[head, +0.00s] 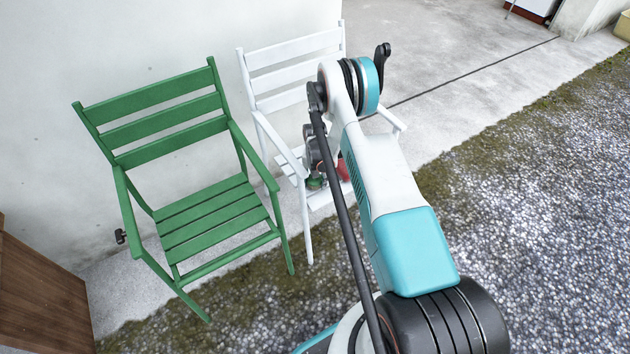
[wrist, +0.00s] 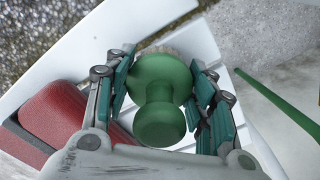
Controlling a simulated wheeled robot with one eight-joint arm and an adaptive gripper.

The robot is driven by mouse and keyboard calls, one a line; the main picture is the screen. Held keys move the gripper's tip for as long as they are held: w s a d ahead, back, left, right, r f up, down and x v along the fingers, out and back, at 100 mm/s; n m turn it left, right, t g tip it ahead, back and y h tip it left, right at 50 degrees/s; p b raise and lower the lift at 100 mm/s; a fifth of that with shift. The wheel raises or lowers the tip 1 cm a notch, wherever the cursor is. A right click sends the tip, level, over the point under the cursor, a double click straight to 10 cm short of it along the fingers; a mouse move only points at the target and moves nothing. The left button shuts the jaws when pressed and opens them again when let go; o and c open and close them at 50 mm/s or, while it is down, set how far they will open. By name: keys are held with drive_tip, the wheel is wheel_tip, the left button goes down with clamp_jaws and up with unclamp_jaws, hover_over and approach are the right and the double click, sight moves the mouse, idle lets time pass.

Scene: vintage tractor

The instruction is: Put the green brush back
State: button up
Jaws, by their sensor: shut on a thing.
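The green brush (wrist: 160,122) has a rounded knob handle and a wider round head with pale bristles just visible at its far edge. My gripper (wrist: 163,85) has its teal-padded fingers on both sides of the brush and is shut on it. In the head view, my gripper (head: 318,160) is over the seat of the white chair, partly behind my arm. A bit of the green brush (head: 315,183) shows just below it. The white chair seat (wrist: 85,45) lies beneath the brush in the wrist view; I cannot tell whether they touch.
A red object with a dark side (wrist: 62,108) is left of my gripper on the white chair; it also shows in the head view (head: 343,169). A green chair (head: 210,215) stands left of the white chair (head: 292,75). A wall is behind both. Gravel lies to the right.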

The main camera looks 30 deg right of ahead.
drive_tip(key=shift+f, duration=0.2)
drive_tip(key=shift+f, duration=0.35)
drive_tip(key=o, duration=1)
drive_tip(key=r+p, duration=0.2)
drive_tip(key=r, duration=0.2)
drive_tip(key=r+p, duration=0.1)
drive_tip(key=r, duration=0.4)
drive_tip(key=r+p, duration=0.2)
drive_tip(key=r, duration=0.3)
drive_tip(key=shift+s+d+r+p, duration=0.15)
drive_tip(key=shift+s+r+p, duration=0.1)
drive_tip(key=shift+p, duration=0.05)
